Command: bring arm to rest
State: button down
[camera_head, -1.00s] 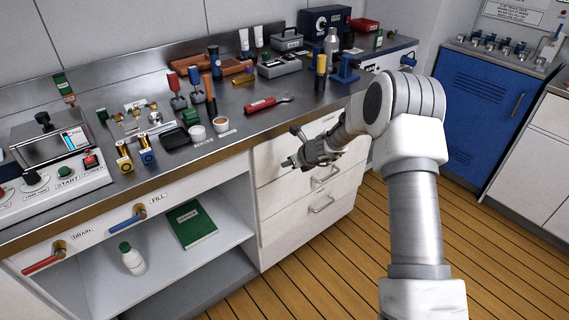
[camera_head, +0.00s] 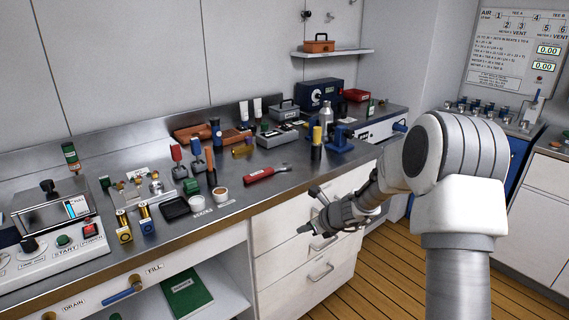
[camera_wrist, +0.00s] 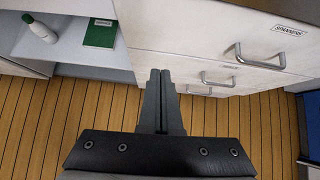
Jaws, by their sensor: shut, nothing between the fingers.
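My gripper (camera_head: 303,230) hangs in front of the white drawers, below the front edge of the steel counter. Its fingers point to the left in the head view. In the wrist view my gripper (camera_wrist: 160,75) has its two dark fingers together with nothing between them. It is apart from the drawers and their handles, above the wooden floor. My arm bends at the elbow on the right side of the head view.
The counter (camera_head: 285,210) carries a red-handled tool (camera_head: 262,175), small cups and several bottles. Drawers with metal handles (camera_head: 320,272) stand close to my gripper. An open shelf holds a green book (camera_head: 190,298). The wooden floor (camera_wrist: 90,120) is clear.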

jog(key=s+a+r+n+g+p, duration=0.1)
jog(key=s+r+n+p, duration=0.2)
jog(key=s+r+n, duration=0.75)
jog(key=s+a+r+n+p, duration=0.25)
jog(key=s+r+n, duration=0.35)
jog(key=r, duration=0.7)
jog(key=s+d+r+n+h+p, duration=0.1)
jog(key=s+d+r+n, duration=0.1)
jog(key=s, duration=0.5)
jog(key=s+d+r+n+h+p, duration=0.2)
jog(key=s+d+r+n, duration=0.1)
jog(key=s, duration=0.4)
jog(key=s+d+r+n+h+p, duration=0.2)
jog(key=s+d+r+n, duration=0.1)
jog(key=s+n, duration=0.3)
jog(key=shift+s+d+n+g, duration=0.35)
jog(key=shift+s+d, duration=0.2)
jog(key=shift+s, duration=0.2)
